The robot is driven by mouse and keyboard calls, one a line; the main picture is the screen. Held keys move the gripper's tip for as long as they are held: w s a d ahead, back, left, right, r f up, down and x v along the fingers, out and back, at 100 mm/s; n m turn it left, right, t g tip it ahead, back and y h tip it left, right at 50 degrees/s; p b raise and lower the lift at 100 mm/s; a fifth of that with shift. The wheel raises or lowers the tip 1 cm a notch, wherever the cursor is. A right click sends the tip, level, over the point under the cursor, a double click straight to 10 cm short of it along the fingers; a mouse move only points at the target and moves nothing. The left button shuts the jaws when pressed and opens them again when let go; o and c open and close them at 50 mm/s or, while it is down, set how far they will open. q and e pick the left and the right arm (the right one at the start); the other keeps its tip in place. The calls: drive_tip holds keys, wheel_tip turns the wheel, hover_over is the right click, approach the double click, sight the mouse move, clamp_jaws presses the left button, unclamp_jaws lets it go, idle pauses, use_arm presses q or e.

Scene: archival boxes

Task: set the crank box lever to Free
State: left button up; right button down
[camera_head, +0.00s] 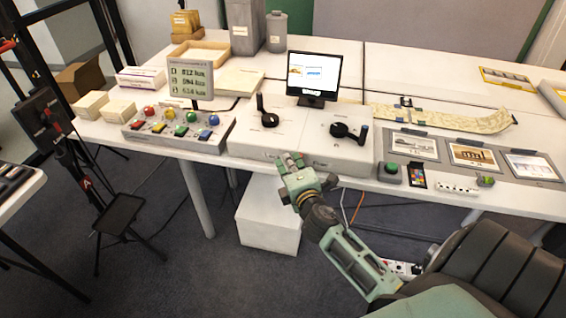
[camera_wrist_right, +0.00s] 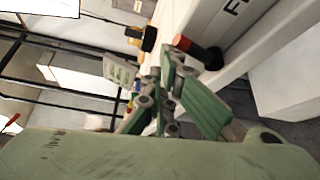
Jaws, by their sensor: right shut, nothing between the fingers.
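My right gripper (camera_head: 290,161) is shut and empty, just in front of the boxes' front faces. In the right wrist view, its fingers (camera_wrist_right: 165,98) are near a dark handle with a red end (camera_wrist_right: 198,51). My left gripper is not in view.
A small screen (camera_head: 314,75) stands behind the boxes. A panel with coloured buttons (camera_head: 165,140) is at their left, picture cards (camera_head: 413,146) at their right. A green button (camera_head: 390,170) is near the front edge. A white box (camera_head: 268,215) is on the floor below.

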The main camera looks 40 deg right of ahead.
drive_tip(key=shift+s+d+r, duration=0.1)
drive_tip(key=shift+s+d, duration=0.5)
drive_tip(key=shift+s, duration=0.15)
idle(1.2)
